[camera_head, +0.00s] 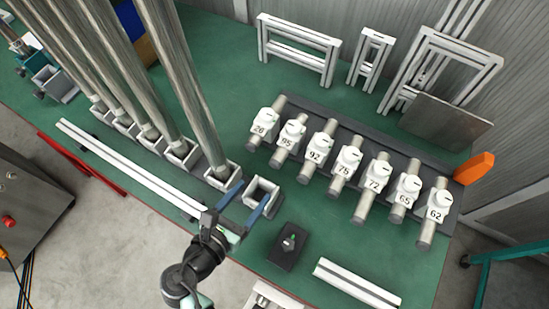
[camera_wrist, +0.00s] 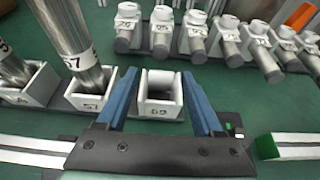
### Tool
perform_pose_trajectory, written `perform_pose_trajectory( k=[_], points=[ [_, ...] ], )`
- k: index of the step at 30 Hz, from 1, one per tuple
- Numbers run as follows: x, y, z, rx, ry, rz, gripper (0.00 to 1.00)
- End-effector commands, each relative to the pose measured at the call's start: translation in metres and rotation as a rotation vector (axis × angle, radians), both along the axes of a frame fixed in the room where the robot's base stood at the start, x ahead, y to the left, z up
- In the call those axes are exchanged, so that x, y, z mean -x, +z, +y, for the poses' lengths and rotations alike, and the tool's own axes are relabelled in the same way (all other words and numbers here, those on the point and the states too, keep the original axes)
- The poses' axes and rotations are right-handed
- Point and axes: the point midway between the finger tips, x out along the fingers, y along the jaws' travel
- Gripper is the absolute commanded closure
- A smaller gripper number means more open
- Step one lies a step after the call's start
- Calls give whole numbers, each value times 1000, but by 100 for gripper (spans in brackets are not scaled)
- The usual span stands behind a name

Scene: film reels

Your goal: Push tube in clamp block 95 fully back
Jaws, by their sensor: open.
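Clamp block 95 (camera_head: 288,140) is a white block with a knob, second from the left in a row on a dark rail. A grey metal tube (camera_head: 276,160) runs through it and sticks out at the front. In the wrist view, block 95 (camera_wrist: 162,22) and its tube's front end (camera_wrist: 161,46) show beyond my fingers. My gripper (camera_head: 256,189) is open and empty, in front of the row and apart from the tube. In the wrist view, its two blue fingers (camera_wrist: 160,72) stand either side of an empty white socket (camera_wrist: 160,95).
Clamp blocks 26 (camera_head: 261,127) and 92 (camera_head: 315,153) flank block 95 closely. Tall tubes (camera_head: 188,85) stand in sockets to the left. A dark box (camera_head: 288,246) and a white rail (camera_head: 357,284) lie front right.

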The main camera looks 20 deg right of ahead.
Motion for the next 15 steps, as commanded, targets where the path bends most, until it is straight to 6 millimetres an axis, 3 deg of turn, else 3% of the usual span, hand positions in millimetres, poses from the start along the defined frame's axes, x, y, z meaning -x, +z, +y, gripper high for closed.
perform_pose_trajectory(
  k=[9, 15],
  points=[
    [-38, -26, -51, 0, -6, -2, 31],
    [-55, -37, -71, -2, -4, -3, 31]
  ],
)
